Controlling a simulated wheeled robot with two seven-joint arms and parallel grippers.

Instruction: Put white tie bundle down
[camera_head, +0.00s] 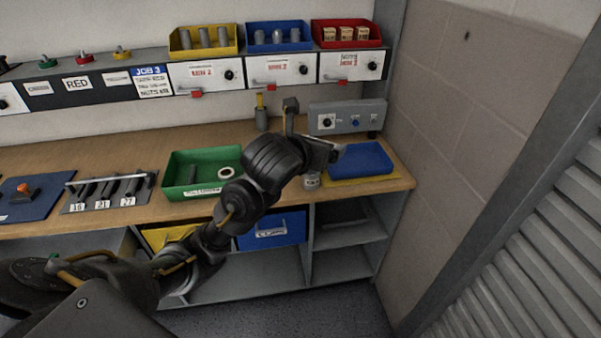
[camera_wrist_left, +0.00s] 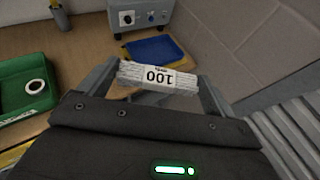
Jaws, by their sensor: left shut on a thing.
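In the left wrist view the white tie bundle (camera_wrist_left: 157,78), with a label reading 100, lies crosswise between the fingers of my left gripper (camera_wrist_left: 155,90), which is shut on it. In the head view my left gripper (camera_head: 326,150) is over the right part of the bench, by the near left side of a blue tray (camera_head: 362,160). The bundle is mostly hidden there by the gripper. The tray also shows in the left wrist view (camera_wrist_left: 153,49), beyond the bundle, and looks empty. My right gripper is not in view.
A grey control box (camera_head: 348,118) stands behind the tray, on the wooden bench (camera_head: 120,150). A yellow mat (camera_head: 380,179) shows under the tray. A small pale can (camera_head: 311,181) is below the gripper. A green bin (camera_head: 178,176) holding a white ring stands left.

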